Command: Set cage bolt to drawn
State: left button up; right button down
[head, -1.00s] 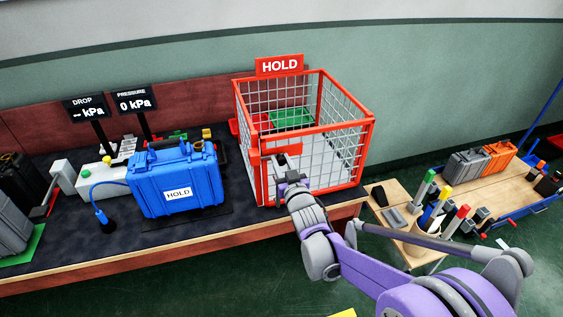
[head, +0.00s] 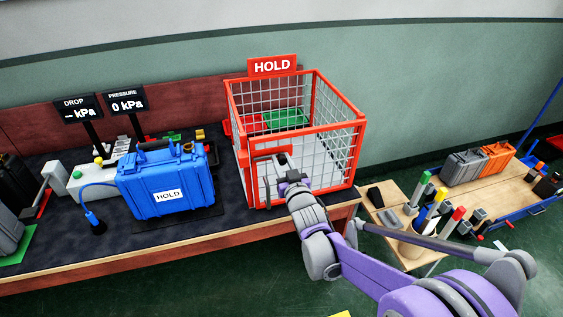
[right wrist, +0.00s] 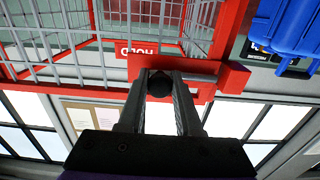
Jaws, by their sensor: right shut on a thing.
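The red cage (head: 361,150) with grey wire mesh stands at the right end of the dark bench, a HOLD sign (head: 272,65) above it. My right gripper (head: 283,163) is at its front, beside a red front frame. In the right wrist view, my right gripper (right wrist: 161,90) is shut on a dark round knob (right wrist: 160,83), which lies between its fingers against the red and pale bolt bar (right wrist: 195,78). The fingers hide part of the bolt, so how far it is drawn cannot be told. My left gripper is not in view.
A blue case (head: 168,181) marked HOLD stands on the bench left of the cage. A green tray (head: 285,118) shows through the mesh. A lower table (head: 400,240) at the right holds a cup of markers and several small items. My arm reaches over the open floor.

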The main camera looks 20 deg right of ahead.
jog(key=shift+d, duration=0.25)
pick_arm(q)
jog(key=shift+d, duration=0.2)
pick_arm(e)
jog(key=c, duration=1)
grip_release()
jog(key=o, duration=0.4)
jog(key=shift+d, duration=0.1)
jog(key=shift+s, duration=0.15)
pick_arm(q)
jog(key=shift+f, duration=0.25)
pick_arm(e)
jog(key=s, duration=1)
jog(key=shift+s, duration=0.25)
